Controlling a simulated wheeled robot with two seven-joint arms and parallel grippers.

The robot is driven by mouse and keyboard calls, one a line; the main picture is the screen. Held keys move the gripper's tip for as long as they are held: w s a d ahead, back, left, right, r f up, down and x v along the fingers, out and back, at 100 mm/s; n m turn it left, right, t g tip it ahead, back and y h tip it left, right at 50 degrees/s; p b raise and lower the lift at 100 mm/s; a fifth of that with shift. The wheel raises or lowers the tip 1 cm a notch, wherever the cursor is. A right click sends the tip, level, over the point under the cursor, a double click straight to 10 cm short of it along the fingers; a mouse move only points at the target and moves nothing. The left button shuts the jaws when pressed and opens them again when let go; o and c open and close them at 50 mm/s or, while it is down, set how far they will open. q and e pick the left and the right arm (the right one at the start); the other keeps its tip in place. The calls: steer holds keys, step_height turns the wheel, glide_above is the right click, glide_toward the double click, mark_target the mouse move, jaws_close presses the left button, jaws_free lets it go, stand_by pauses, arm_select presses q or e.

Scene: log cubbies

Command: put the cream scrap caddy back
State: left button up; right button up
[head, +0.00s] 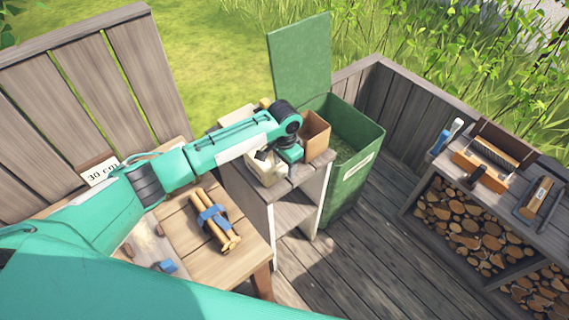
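A cream, boxy thing (266,171), which looks like the scrap caddy, is on top of the narrow grey shelf unit (257,210), partly covered by my arm. My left gripper (280,156) is over the top of this unit, right at the cream thing. Its fingers are too small and covered to tell whether they are open, or whether they touch it. My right gripper is not in view.
A brown open box (315,134) stands beside my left wrist. Behind it is a green bin (354,180) with its lid raised. A wooden table (246,262) holds a strapped bundle of sticks (214,219). A log-filled bench (433,184) with tools stands right. Deck between is clear.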

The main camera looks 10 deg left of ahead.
arm_select(q)
steer(key=shift+r, duration=0.1)
step_height(320, 180, up, 12)
steer(key=b, duration=0.2)
steer(key=shift+b, duration=0.4)
